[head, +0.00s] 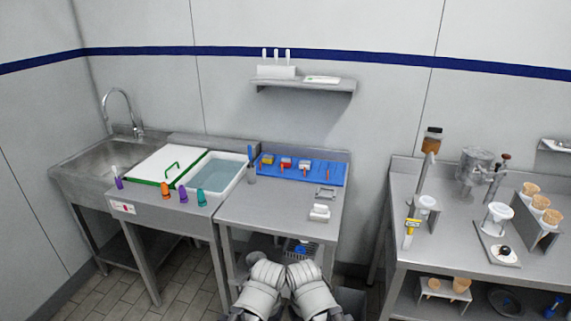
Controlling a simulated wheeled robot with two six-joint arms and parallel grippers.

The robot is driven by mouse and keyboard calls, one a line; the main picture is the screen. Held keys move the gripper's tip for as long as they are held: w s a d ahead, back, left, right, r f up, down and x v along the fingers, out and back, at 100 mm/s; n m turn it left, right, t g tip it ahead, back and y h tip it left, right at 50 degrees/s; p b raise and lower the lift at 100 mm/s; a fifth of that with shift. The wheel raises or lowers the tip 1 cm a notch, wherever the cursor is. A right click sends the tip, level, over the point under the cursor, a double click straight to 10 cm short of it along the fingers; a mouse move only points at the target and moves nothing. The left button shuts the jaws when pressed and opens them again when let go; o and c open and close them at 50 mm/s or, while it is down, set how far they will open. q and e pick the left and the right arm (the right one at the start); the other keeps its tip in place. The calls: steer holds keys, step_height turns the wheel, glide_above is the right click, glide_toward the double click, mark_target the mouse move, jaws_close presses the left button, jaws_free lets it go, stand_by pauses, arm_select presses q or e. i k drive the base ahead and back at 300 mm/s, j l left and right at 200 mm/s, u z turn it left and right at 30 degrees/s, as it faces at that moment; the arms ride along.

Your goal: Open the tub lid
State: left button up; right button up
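A white tub (240,172) filled with clear bluish water stands on the steel bench at the left. My two arms are folded close together at the bottom middle, well short of the lid. Neither gripper's fingers can be made out.
A sink (95,160) with a tall tap is left of the lid. Coloured bottles (182,193) stand along the bench front. A blue mat (330,175) with small tools lies right of the tub. A second bench (445,245) with cones and dispensers stands at right.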

mark_target(165, 165)
steer(key=i+j, duration=0.2)
steer(key=j, duration=0.15)
steer(key=i+j+z, duration=0.15)
steer(key=j, duration=0.15)
steer(key=i+j, duration=0.15)
steer(key=j, duration=0.2)
steer(key=i+j+z, duration=0.15)
steer(key=j, duration=0.2)
steer(key=i+j, duration=0.15)
steer(key=j, duration=0.2)
steer(key=i+j+z, duration=0.15)
steer(key=j, duration=0.2)
steer(key=i+j, duration=0.15)
steer(key=j, duration=0.25)
steer(key=i+j+z, duration=0.15)
steer(key=j, duration=0.2)
